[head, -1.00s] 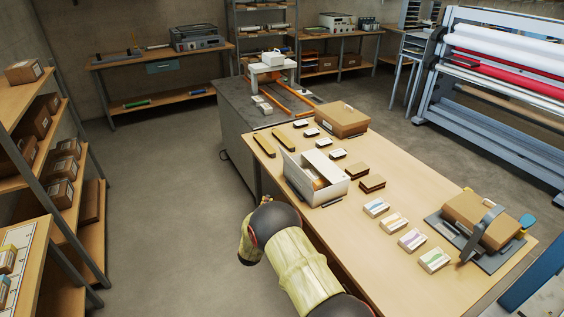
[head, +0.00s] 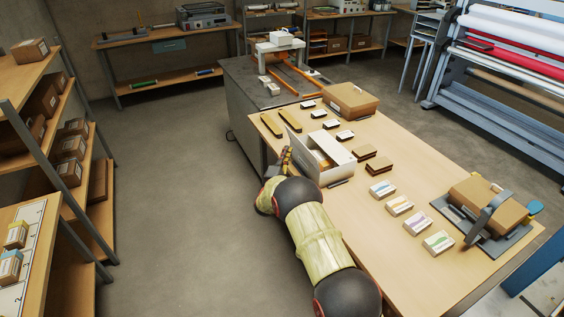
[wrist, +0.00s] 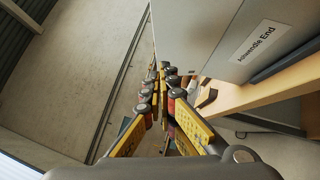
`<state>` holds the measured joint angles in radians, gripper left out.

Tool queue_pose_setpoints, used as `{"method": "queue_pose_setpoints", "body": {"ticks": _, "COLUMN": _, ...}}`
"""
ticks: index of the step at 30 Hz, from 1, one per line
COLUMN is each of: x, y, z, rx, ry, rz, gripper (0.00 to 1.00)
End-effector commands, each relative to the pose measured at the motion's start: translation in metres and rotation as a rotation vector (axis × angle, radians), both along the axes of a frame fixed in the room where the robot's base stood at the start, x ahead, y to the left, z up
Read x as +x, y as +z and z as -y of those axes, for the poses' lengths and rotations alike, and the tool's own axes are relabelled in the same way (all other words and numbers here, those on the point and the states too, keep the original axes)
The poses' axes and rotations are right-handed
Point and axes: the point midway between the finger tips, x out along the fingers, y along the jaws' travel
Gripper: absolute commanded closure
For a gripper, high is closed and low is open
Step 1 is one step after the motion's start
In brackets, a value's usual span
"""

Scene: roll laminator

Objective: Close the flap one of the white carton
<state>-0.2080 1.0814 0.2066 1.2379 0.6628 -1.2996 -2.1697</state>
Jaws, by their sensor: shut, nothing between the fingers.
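The white carton (head: 339,173) stands on the wooden table in the head view. A pale flap (head: 294,144) stands up at its left end, and the top is partly open with brown contents showing. My gripper (head: 286,159) is just left of that flap, low beside the carton and partly hidden by my arm. In the wrist view, my gripper (wrist: 165,80) has its yellow and grey fingers together and empty. A large pale carton panel (wrist: 205,35) with a printed label lies just right of the fingertips. I cannot tell whether they touch it.
On the table (head: 345,215) are a brown box (head: 351,100), several small cartons, and a clamp fixture holding a brown carton (head: 487,205) at the right. Shelves of boxes (head: 70,172) stand at the left. The floor left of the table is clear.

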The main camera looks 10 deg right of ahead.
Motion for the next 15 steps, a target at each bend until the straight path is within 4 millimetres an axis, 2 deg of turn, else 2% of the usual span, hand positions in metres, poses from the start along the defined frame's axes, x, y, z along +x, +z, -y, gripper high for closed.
{"method": "queue_pose_setpoints", "body": {"ticks": 3, "x": 0.003, "y": 0.006, "z": 0.018, "rx": 0.001, "ry": -0.003, "rz": 0.0, "gripper": 1.0}}
{"method": "queue_pose_setpoints", "body": {"ticks": 6, "x": 0.006, "y": 0.008, "z": 0.025, "rx": 0.001, "ry": -0.001, "rz": -0.001, "gripper": 1.0}}
{"method": "queue_pose_setpoints", "body": {"ticks": 15, "x": 0.008, "y": 0.01, "z": 0.032, "rx": 0.001, "ry": 0.0, "rz": -0.002, "gripper": 1.0}}
